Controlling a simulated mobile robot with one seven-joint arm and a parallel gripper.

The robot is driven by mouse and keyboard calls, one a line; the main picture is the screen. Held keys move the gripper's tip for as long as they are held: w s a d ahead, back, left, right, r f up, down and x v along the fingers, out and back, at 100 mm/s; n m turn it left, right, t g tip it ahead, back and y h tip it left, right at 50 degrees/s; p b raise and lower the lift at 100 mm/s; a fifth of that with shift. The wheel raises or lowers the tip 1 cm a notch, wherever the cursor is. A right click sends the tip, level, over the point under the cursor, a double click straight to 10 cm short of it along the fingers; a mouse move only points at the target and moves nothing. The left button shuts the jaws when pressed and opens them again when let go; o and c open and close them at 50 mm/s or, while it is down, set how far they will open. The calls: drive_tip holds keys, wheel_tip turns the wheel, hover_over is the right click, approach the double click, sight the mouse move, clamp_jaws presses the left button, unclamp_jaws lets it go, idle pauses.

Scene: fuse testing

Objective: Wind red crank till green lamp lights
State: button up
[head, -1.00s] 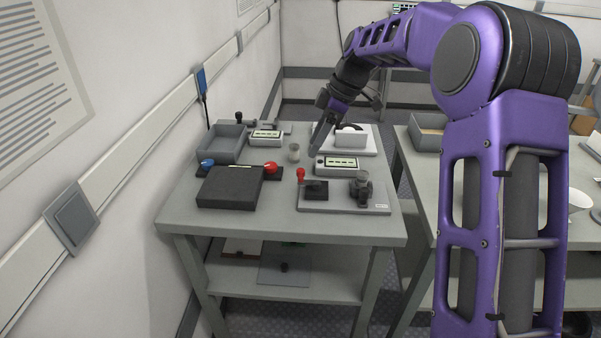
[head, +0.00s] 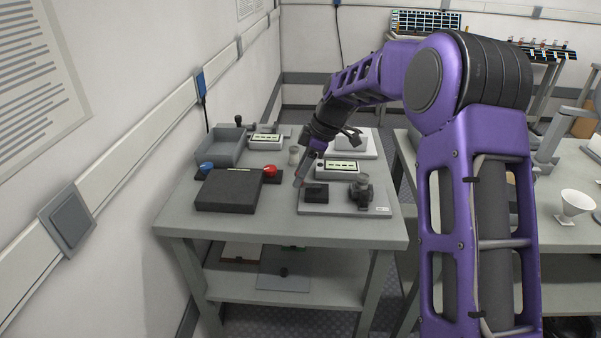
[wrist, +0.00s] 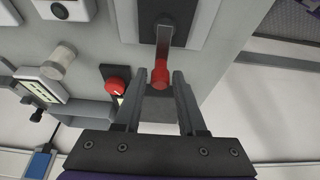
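The red crank knob (wrist: 160,74) sits at the end of a grey crank arm (wrist: 164,38) in the wrist view. The crank is on a dark block (head: 315,192) on a light grey board (head: 340,209). In the wrist view my gripper (wrist: 161,77) is open, with its fingertips on either side of the red knob and a small gap showing on each side. In the head view my gripper (head: 299,182) is low at the board's left edge and hides the knob. I cannot make out a lit green lamp in either view.
A dark clamp-like fixture (head: 362,191) stands on the board's right. The table's front strip is clear.

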clamp_jaws()
